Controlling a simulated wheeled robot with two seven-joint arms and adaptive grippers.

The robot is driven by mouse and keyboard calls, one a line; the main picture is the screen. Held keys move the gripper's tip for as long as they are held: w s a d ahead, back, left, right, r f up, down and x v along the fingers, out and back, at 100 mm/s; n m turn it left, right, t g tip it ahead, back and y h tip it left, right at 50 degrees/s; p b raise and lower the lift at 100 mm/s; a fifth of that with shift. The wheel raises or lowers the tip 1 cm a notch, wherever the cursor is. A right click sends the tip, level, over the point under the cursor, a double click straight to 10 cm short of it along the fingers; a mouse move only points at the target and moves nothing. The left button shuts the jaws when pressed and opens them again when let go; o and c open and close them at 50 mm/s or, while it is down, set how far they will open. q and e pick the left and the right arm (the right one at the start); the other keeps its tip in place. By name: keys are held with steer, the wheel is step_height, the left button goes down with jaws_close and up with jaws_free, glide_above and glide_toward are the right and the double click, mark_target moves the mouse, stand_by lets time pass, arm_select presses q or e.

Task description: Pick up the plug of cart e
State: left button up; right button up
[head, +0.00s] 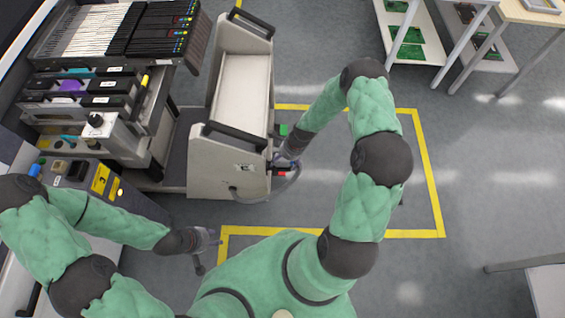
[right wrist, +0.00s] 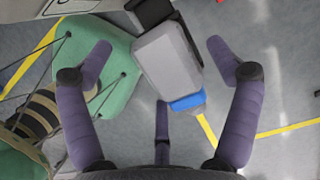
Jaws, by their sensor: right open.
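The beige cart (head: 222,160) stands left of my right arm in the head view, with a small label on its near end too small to read. A dark cable (head: 262,199) loops from this end toward my right gripper (head: 284,160), which is at the cart's right side. In the right wrist view a grey block with a blue end, apparently the plug (right wrist: 167,62), lies between the spread fingers of my right gripper (right wrist: 160,66). The gripper is open, with gaps on both sides of the block. My left gripper (head: 207,241) hangs at the lower left, away from the cart; its finger state is unclear.
A feeder machine (head: 90,110) with racks and a control box stands at the left, close to the cart. Yellow floor tape (head: 428,170) frames clear floor to the right. Shelves with green boards (head: 407,35) stand at the upper right, and a table corner (head: 545,285) at the lower right.

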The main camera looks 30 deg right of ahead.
steer(key=shift+w+f, duration=0.1)
steer(key=shift+f, duration=0.2)
steer(key=c, duration=1.7)
steer(key=shift+r, duration=0.1)
steer(key=shift+r+p, duration=0.3)
steer(key=shift+r, duration=0.15)
step_height(320, 180, up, 2)
steer(key=shift+r+p, duration=0.1)
steer(key=shift+p, duration=0.5)
steer(key=shift+s+d+r+p, duration=0.35)
steer(key=shift+s+r+p, duration=0.65)
steer(key=shift+s+r, duration=1.25)
steer(key=shift+s+d+r+p, duration=0.3)
steer(key=shift+s+r+p, duration=0.7)
steer(key=shift+s+r, duration=1.25)
steer(key=shift+s+d+r+p, duration=0.35)
steer(key=shift+s+r+p, duration=0.65)
steer(key=shift+s+r, duration=1.2)
